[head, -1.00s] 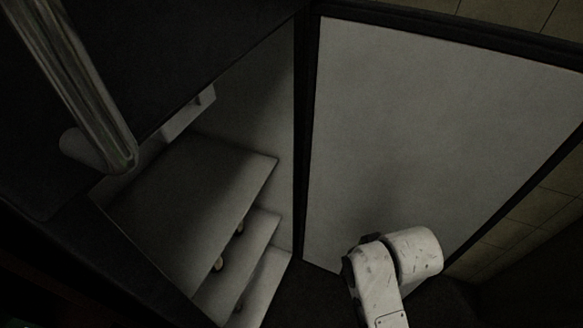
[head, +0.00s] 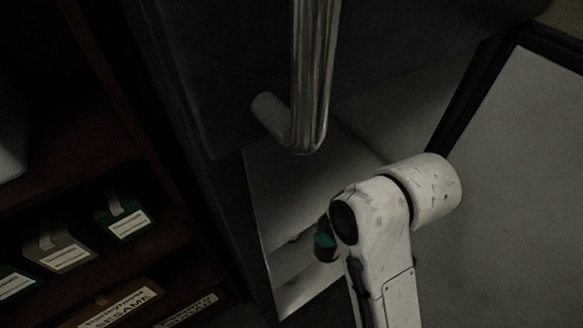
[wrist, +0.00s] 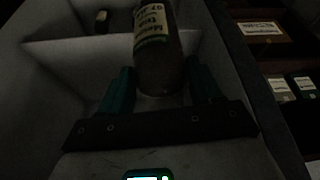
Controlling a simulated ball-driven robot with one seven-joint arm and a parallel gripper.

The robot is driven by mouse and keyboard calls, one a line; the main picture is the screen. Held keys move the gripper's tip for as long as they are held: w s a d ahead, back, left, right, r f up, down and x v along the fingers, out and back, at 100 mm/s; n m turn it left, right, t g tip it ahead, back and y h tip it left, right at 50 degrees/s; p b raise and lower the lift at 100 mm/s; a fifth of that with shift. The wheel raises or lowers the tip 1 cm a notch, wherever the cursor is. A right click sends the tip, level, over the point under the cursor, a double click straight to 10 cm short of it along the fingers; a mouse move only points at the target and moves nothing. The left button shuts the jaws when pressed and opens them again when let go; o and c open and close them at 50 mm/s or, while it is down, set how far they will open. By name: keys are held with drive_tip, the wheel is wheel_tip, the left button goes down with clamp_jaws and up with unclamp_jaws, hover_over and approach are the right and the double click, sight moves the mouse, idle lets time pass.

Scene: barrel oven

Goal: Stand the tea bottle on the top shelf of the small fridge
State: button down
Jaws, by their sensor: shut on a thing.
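The tea bottle (wrist: 155,55) is dark, with a pale label, and stands out between the teal fingers of my gripper (wrist: 160,88) in the wrist view. The gripper is shut on it. In the head view my gripper (head: 324,242) is mostly hidden behind my white arm, with only a bit of teal and something dark showing. The small fridge is open, and its pale shelves (head: 290,185) lie behind and left of my arm. The pale fridge interior (wrist: 60,75) surrounds the bottle in the wrist view. I cannot tell whether the bottle touches a shelf.
The open fridge door (head: 510,150) stands at the right. A metal handle (head: 312,70) on a dark door hangs above the shelves. A dark rack with labelled boxes (head: 66,250) is at the left. A small object (wrist: 102,18) sits inside the fridge.

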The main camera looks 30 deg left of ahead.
drive_tip(key=w+a, duration=0.4)
drive_tip(key=a, duration=0.5)
drive_tip(key=w+a, duration=0.3)
drive_tip(key=a, duration=0.6)
wheel_tip(320, 180, down, 7)
drive_tip(key=p, duration=0.1)
drive_tip(key=shift+w, duration=0.15)
drive_tip(key=shift+f, duration=0.1)
drive_tip(key=shift+c, duration=1)
unclamp_jaws()
drive_tip(key=shift+f, duration=0.1)
